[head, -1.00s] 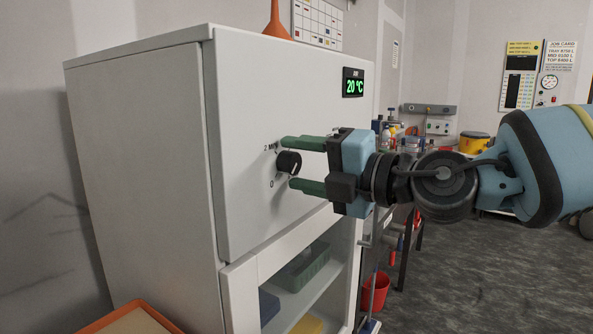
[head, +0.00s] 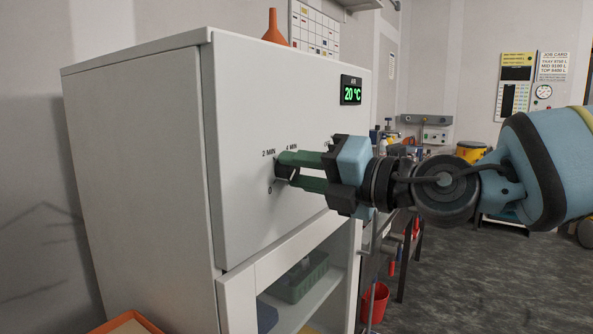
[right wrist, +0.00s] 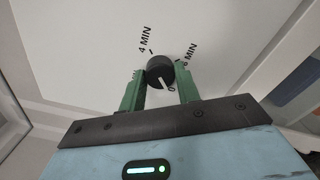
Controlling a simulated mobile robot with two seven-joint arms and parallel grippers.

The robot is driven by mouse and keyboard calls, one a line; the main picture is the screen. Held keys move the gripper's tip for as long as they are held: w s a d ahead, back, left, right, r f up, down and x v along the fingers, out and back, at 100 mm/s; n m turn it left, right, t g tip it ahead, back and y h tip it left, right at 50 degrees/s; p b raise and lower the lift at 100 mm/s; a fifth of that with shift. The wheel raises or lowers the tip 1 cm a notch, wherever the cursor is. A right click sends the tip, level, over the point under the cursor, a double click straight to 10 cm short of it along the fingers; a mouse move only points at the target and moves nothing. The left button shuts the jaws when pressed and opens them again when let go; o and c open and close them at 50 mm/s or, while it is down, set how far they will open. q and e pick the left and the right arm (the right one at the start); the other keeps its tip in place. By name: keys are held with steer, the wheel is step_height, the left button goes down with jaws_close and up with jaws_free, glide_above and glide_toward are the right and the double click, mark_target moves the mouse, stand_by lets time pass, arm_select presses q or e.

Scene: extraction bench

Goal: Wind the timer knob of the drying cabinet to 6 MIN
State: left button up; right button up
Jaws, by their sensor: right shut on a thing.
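The drying cabinet (head: 140,150) is a white box with a closed upper front panel. Its round black timer knob (right wrist: 158,68) is on that panel, and a small dark part of it shows in the head view (head: 282,172). Printed marks 0, 2 MIN and 4 MIN show around it in the head view, and 4 MIN and 6 MIN in the wrist view. The knob's white pointer line lies toward the 0 mark. My right gripper (head: 284,170) has its green fingers on either side of the knob, shut on it. My left gripper is not in view.
A green display (head: 351,95) reads 20 °C. An orange funnel (head: 275,28) stands on the cabinet. Below the panel is a glazed compartment holding a green tray (head: 298,284). A red bucket (head: 375,301) is on the floor, and an orange-rimmed tray (head: 145,322) is at lower left.

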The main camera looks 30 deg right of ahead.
steer(key=shift+m, duration=1.7)
steer(key=m, duration=0.6)
steer(key=shift+m, duration=0.4)
steer(key=m, duration=0.4)
steer(key=shift+f, duration=0.1)
steer(key=m+b, duration=0.1)
steer(key=m, duration=0.2)
steer(key=shift+f+m+b, duration=0.1)
steer(key=shift+m+b, duration=0.25)
steer(key=shift+m, duration=0.05)
steer(key=shift+m+b, duration=0.4)
steer(key=shift+m, duration=0.6)
steer(key=m+b, duration=0.1)
steer(key=m, duration=0.2)
steer(key=shift+b, duration=0.3)
steer(key=shift+m+b, duration=0.4)
steer(key=shift+m, duration=0.8)
steer(key=m+b, duration=0.2)
steer(key=m, duration=0.2)
steer(key=shift+m, duration=0.3)
steer(key=shift+m+b, duration=0.65)
steer(key=shift+m, duration=0.25)
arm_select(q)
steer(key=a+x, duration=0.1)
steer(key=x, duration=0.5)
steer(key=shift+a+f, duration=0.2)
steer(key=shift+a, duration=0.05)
arm_select(e)
steer(key=shift+r, duration=0.25)
